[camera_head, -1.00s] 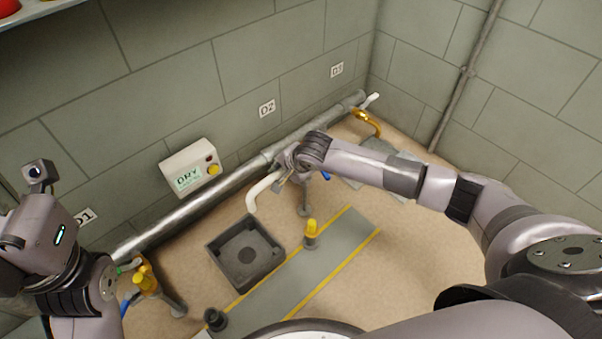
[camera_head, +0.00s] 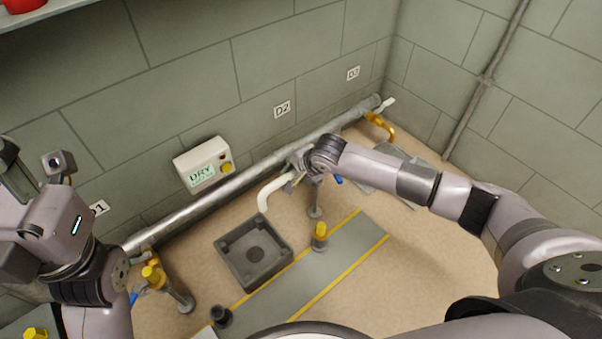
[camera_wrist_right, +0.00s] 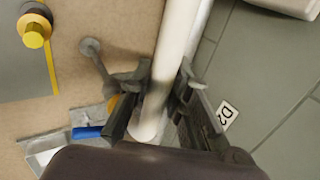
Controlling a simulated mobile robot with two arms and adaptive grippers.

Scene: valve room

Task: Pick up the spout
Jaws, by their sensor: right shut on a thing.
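The spout (camera_head: 272,187) is a white curved tube with its free end bent down, above the back of the dark square drain box. My right gripper (camera_head: 293,181) is shut on the straight end of the spout. In the right wrist view, the white spout (camera_wrist_right: 172,60) runs between the two dark fingers of the right gripper (camera_wrist_right: 155,98). Whether the held end touches the stand behind it is hidden by the gripper. My left gripper (camera_head: 14,210) is at the left edge, partly cut off and far from the spout; its opening is unclear.
A metal pipe (camera_head: 235,185) runs along the wall, below a box reading DRY (camera_head: 203,165). The drain box (camera_head: 254,252) lies on the floor. A yellow-topped post (camera_head: 320,236) stands by the grey, yellow-edged strip (camera_head: 345,255). A yellow valve stand (camera_head: 152,275) is at the left.

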